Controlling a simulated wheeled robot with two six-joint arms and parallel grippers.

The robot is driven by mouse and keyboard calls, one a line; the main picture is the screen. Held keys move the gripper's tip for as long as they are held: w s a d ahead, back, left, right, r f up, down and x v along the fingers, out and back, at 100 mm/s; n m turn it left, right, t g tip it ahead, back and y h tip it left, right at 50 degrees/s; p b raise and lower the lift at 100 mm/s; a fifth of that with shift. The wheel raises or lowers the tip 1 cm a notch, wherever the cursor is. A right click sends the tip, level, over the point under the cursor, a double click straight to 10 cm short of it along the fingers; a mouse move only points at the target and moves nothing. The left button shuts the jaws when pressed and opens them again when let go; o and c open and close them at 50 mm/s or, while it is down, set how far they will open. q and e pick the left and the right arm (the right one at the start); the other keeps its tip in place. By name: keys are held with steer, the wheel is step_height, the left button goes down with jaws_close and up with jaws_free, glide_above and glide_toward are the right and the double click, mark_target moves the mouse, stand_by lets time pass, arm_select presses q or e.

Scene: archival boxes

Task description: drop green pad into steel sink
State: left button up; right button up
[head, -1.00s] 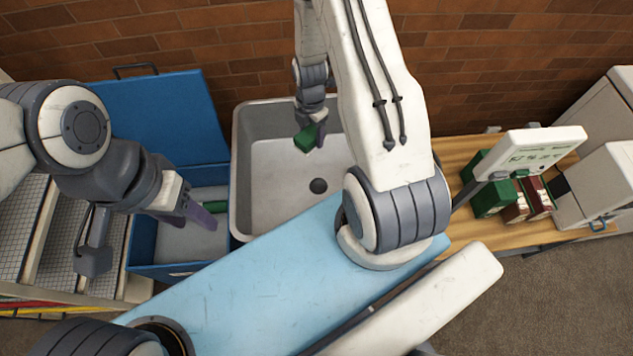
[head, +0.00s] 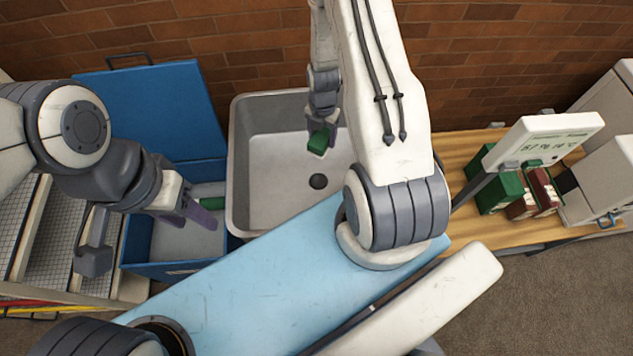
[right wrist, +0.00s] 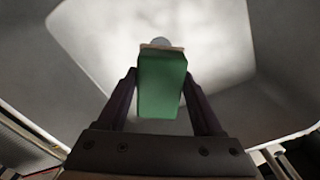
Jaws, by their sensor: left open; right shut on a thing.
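The green pad (head: 319,141) is held by my right gripper (head: 323,133), which is shut on it. Pad and gripper are over the steel sink (head: 262,190), at its right rear part in the head view. In the right wrist view the pad (right wrist: 163,84) sits between the two fingers, with the grey sink walls (right wrist: 85,35) around and below. How high the pad hangs is hard to judge. My left gripper (head: 196,219) is open over the blue box, beside the sink's left wall.
The blue box (head: 165,271) with its raised lid (head: 150,105) stands left of the sink; a green item (head: 211,203) lies inside it. Green and dark red boxes (head: 500,193) and a display (head: 545,140) stand on the wooden table (head: 462,150) at right.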

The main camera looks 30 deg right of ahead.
steer(key=shift+f, duration=0.1)
steer(key=o, duration=1.3)
steer(key=shift+o, duration=0.2)
step_height(320, 180, up, 10)
steer(key=shift+r+b, duration=0.25)
steer(key=shift+b, duration=0.6)
steer(key=s+a+r+m, duration=0.2)
steer(key=a+r+m, duration=0.25)
steer(key=a, duration=0.35)
steer(key=s+a+r+m, duration=0.2)
steer(key=a+r+m, duration=0.1)
steer(key=a+r, duration=0.4)
steer(key=s+a+r+m, duration=0.3)
steer(key=s+a+m, duration=0.1)
steer(key=s, duration=0.3)
steer(key=s+a+r+m+y, duration=0.1)
steer(key=s+a+r+m, duration=0.1)
steer(key=s+a+m, duration=0.3)
steer(key=s+a, duration=0.1)
steer(key=s, duration=0.2)
steer(key=shift+s+a+r, duration=0.2)
steer(key=shift+s+r, duration=0.1)
steer(key=shift+r, duration=0.1)
